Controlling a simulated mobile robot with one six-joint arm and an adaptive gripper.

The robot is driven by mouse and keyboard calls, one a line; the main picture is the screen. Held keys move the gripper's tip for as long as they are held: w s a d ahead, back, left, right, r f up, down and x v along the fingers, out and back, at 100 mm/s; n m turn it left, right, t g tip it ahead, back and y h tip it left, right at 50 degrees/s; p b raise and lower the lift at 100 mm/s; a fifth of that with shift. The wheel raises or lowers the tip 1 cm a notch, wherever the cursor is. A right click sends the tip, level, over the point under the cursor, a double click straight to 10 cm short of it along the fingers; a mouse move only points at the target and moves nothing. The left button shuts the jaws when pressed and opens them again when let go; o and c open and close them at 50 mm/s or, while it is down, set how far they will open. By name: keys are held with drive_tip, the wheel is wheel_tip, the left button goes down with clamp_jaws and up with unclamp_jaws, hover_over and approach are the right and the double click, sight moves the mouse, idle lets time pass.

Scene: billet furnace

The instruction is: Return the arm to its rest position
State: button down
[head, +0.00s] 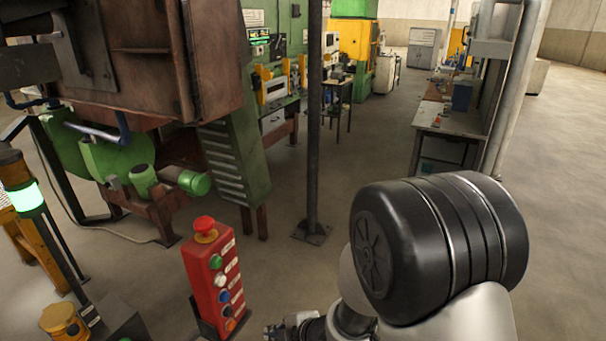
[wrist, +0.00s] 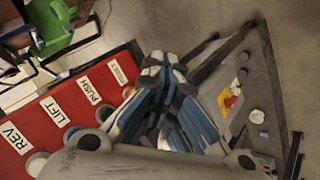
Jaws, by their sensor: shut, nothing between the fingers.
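My arm shows at the lower right of the head view, with its large black joint cap (head: 440,245) and pale links. My gripper (head: 275,332) is low at the bottom edge of that view, just right of the red control box (head: 221,277), and is partly cut off. In the wrist view my gripper (wrist: 162,62) has its fingers together and nothing between them. The red box (wrist: 75,105) lies left of the fingers there, with labels REV, LIFT, PUSH and one more. I cannot tell whether the fingers touch the box.
A red emergency knob (head: 205,229) tops the box. A dark post (head: 313,130) stands behind it. Green and rusty furnace machinery (head: 150,70) fills the left. A workbench (head: 452,121) stands at the back right. The floor between post and bench is clear.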

drive_tip(key=w+d+r+m+t+h+b, duration=0.15)
drive_tip(key=d+r+m+h, duration=0.35)
drive_tip(key=d+r, duration=0.55)
drive_tip(key=s+d+r+m+h, duration=0.2)
drive_tip(key=s+d+r+m, duration=0.35)
drive_tip(key=d+m, duration=0.4)
drive_tip(key=s+d+r+m+g+b, duration=0.2)
drive_tip(key=s+m, duration=0.6)
drive_tip(key=s, duration=0.9)
drive_tip(key=shift+s+d+r, duration=0.15)
drive_tip(key=shift+d+r, duration=0.2)
drive_tip(key=shift+d, duration=0.2)
drive_tip(key=shift+a+g, duration=0.15)
drive_tip(key=shift+g, duration=0.1)
